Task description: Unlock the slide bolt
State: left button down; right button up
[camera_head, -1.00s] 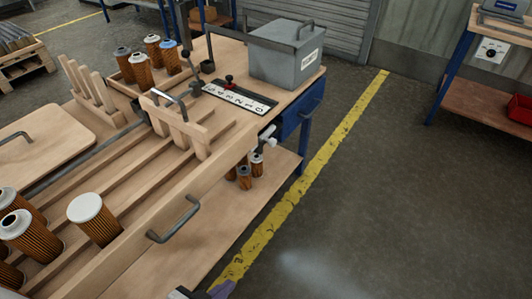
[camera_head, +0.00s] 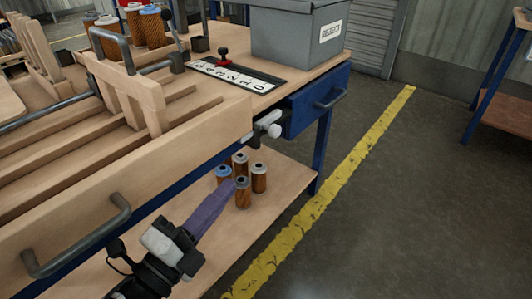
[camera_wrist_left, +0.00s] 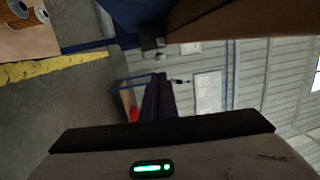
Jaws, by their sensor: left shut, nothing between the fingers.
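A pale grey fitting with a rounded knob (camera_head: 266,127), which looks like the slide bolt, is on the front of the bench beside the left edge of the blue drawer (camera_head: 318,102). I cannot tell its bolt position at this size. My left gripper (camera_head: 239,184) has purple fingers, shut and empty. In the head view it is below and left of the fitting, apart from it, and overlaps the lower shelf. Its fingers also show in the left wrist view (camera_wrist_left: 158,97). My right gripper is not in view.
Several filter cartridges (camera_head: 259,178) stand on the lower shelf (camera_head: 286,184) behind the left fingertips. A metal handle (camera_head: 80,240) juts from the wooden front. Floor right of the bench is clear.

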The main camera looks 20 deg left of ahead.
aim_at(271, 135)
pick_arm(q)
jog(key=shift+r, duration=0.1)
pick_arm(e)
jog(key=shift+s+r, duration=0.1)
